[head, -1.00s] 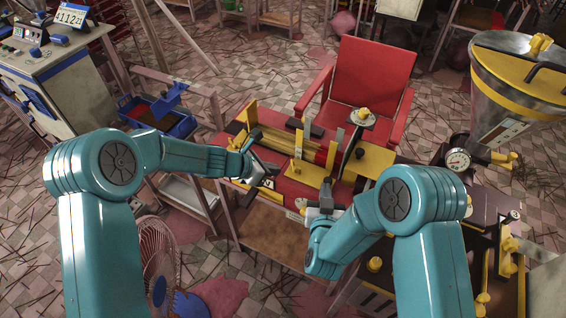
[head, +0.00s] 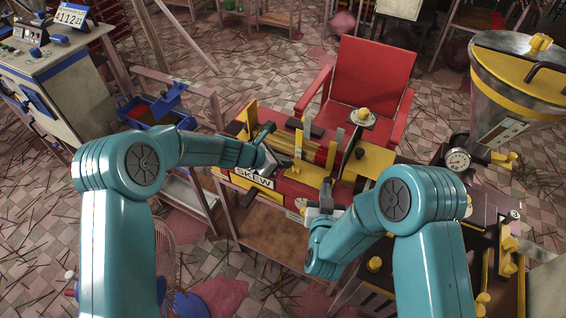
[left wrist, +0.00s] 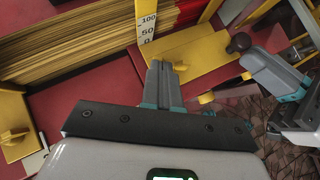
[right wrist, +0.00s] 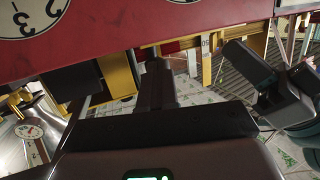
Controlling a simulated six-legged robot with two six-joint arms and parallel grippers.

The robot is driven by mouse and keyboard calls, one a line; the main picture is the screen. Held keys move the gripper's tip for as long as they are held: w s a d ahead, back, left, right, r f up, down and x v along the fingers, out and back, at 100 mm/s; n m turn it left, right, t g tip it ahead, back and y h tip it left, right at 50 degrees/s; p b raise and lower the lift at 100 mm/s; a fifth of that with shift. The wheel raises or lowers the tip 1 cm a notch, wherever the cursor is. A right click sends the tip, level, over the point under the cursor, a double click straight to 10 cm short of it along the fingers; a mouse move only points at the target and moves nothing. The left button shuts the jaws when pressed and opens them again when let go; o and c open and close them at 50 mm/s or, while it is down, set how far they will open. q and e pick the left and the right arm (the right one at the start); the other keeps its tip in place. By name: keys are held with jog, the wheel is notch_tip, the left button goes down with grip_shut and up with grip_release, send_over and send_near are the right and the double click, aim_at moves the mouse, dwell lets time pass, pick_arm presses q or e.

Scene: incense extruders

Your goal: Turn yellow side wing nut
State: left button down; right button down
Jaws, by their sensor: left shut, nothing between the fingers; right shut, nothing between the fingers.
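A yellow wing nut (left wrist: 12,135) sits on a yellow plate at the left of the left wrist view. A second yellow piece (left wrist: 181,68), perhaps another wing nut, lies by the left fingertips, partly hidden. Which one the task means, I cannot tell. My left gripper (head: 270,130) is shut and empty above the red bench with its yellow incense sticks (head: 285,146); its fingers show in the left wrist view (left wrist: 163,70). My right gripper (head: 325,190) is shut and empty at the bench's front edge; its fingers also show in the right wrist view (right wrist: 155,72).
The red bench (head: 298,192) has a SKEW label (head: 254,178) on its front. A dark knob (left wrist: 238,42) stands near my right gripper. A red chair (head: 372,78) stands behind the bench. A drum (head: 520,85) and a pressure gauge (head: 457,160) are at the right.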

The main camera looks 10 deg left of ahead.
pick_arm(q)
jog(key=shift+w+a+m+g+h, duration=0.1)
jog(key=shift+w+m+g+h, duration=0.15)
jog(key=shift+m+g+h, duration=0.4)
jog(key=shift+w+f+m+g, duration=0.1)
jog(key=shift+w+m+g, duration=0.15)
jog(key=shift+m, duration=0.5)
jog(key=m+g, duration=0.1)
jog(key=w+m+g, duration=0.1)
jog(key=m, duration=0.1)
jog(key=shift+f+g+h, duration=0.1)
jog(key=shift+g+h, duration=0.2)
jog(key=shift+h, duration=0.05)
jog(key=shift+w+d, duration=0.25)
jog(key=shift+w, duration=0.25)
jog(key=shift+w+d+m+g, duration=0.1)
jog(key=shift+d+m+g, duration=0.05)
jog(key=shift+m+g, duration=0.6)
jog(key=shift+w+d, duration=0.2)
jog(key=shift+d, duration=0.1)
